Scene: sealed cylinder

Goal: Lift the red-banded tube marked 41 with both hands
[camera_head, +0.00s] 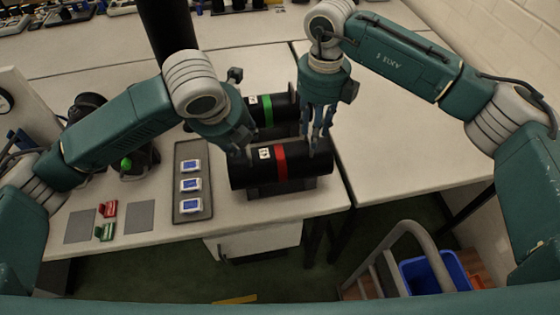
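The black tube with the red band (281,163) lies on its side on a dark stand near the table's front edge. A small white label (265,153) is beside the band; its number is too small to read. My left gripper (243,152) points down over the tube's left end; whether its fingers are apart is unclear. My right gripper (317,146) points down at the tube's right end, its fingers apart. I cannot tell whether either touches the tube. The tube rests on its stand.
A similar green-banded black tube (268,111) lies just behind. A grey tray (179,214) with blue-and-white items is left of the stand. Red (107,209) and green (104,232) clips lie further left. The table's right part (400,140) is clear. A blue bin (432,272) is below right.

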